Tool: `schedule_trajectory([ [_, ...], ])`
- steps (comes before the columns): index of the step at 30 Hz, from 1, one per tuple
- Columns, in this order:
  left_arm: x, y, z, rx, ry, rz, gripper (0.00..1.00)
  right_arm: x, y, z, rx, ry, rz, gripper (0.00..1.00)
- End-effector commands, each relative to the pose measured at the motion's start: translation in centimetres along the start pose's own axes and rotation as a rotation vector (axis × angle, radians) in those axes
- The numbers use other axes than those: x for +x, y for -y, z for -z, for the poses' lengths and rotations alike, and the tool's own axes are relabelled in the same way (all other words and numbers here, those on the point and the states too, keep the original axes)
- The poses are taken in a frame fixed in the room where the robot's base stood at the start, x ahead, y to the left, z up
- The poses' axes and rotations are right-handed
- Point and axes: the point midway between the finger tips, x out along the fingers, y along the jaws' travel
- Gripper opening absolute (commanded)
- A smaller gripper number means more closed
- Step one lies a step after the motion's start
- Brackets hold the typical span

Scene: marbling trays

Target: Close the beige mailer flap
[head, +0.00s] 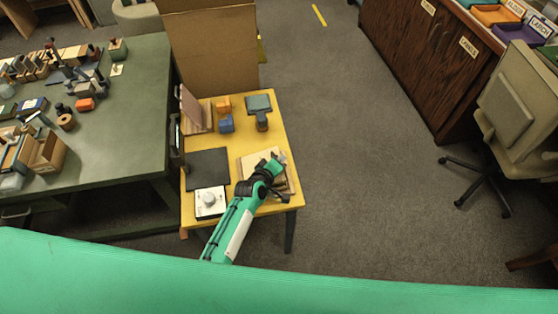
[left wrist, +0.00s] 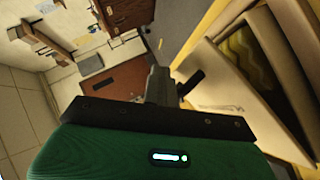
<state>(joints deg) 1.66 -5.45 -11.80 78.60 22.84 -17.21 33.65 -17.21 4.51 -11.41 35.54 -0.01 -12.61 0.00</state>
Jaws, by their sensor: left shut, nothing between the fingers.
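The beige mailer (head: 250,161) lies on the yellow table, towards its front right corner. My left gripper (head: 279,160) is over the mailer's upper right part, and my arm hides much of the mailer. In the left wrist view the mailer (left wrist: 216,78) fills the right side. Its flap stands open at an angle, and a yellow and dark patterned piece (left wrist: 245,60) shows inside. The gripper (left wrist: 172,86) is shut and empty, with its dark fingers beside the mailer. I cannot tell if they touch it. My right gripper is in neither view.
The yellow table (head: 280,128) also holds a dark mat (head: 207,168), a white device with a round knob (head: 209,201), blue and orange blocks (head: 226,124) and a dark-headed stand (head: 260,108). A cardboard panel (head: 210,50) rises behind. A cluttered green bench (head: 130,120) adjoins at left.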

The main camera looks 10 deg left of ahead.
Motion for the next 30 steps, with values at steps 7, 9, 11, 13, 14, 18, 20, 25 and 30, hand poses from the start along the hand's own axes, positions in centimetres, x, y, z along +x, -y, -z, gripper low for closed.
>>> schedule_trajectory([
  [7, 0.19, 0.2, -0.18, 0.0, 0.0, 0.001, 0.0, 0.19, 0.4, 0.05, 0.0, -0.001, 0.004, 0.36],
  [9, 0.24, 0.23, -0.23, 0.0, 0.0, 0.001, 0.0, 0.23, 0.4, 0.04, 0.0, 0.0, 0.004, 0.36],
  [11, 0.28, 0.26, -0.27, 0.0, 0.0, 0.001, 0.0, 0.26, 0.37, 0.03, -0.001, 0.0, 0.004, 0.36],
  [13, 0.33, 0.3, -0.32, 0.0, 0.0, 0.001, 0.0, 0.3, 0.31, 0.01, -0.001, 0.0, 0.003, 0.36],
  [14, 0.35, 0.31, -0.35, 0.0, 0.0, 0.001, 0.0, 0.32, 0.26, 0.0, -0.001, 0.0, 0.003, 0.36],
  [18, 0.45, 0.37, -0.44, 0.0, 0.0, 0.001, 0.0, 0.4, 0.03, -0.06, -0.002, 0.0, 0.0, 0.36],
  [20, 0.49, 0.4, -0.48, 0.0, 0.0, 0.001, 0.0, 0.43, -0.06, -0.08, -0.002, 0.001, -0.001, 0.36],
  [25, 0.6, 0.47, -0.59, 0.0, 0.0, 0.001, 0.0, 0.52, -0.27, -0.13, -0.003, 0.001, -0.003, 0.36],
  [30, 0.7, 0.53, -0.69, 0.0, 0.0, 0.001, 0.0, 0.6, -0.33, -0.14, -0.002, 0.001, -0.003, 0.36],
])
